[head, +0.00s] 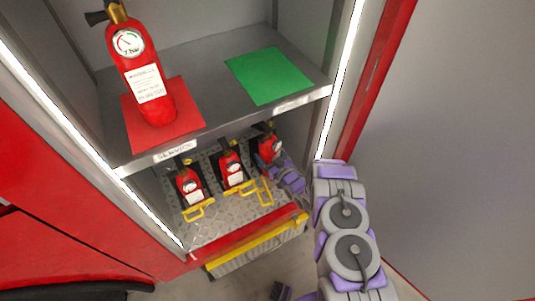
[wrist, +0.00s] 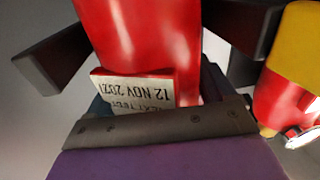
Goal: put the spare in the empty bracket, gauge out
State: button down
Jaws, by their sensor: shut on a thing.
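The spare, a small red extinguisher (head: 267,150), is at the right end of the lower deck's row, at the right-hand place. My purple and grey gripper (head: 278,167) is shut on it. In the wrist view the red body (wrist: 145,35) fills the top middle, with a tag (wrist: 135,88) reading "12 NOV 2021" upside down. Its gauge is not clear in either view. A yellow bracket loop (head: 265,192) stands in front of it. I cannot tell whether it is seated or still held off the deck.
Two similar extinguishers (head: 190,186) (head: 232,168) stand to the left with gauges outward. Above, a larger extinguisher (head: 145,80) stands on a red mat (head: 188,101); a green mat (head: 268,76) is bare. The shelf edge (head: 225,127) overhangs the row.

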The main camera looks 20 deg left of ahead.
dwell(0.4)
grip_release()
jog(key=shift+s+d, duration=0.1)
jog(key=p+v, duration=0.9)
jog(key=v, duration=0.8)
jog(key=shift+s+f, duration=0.1)
jog(key=shift+f, duration=0.05)
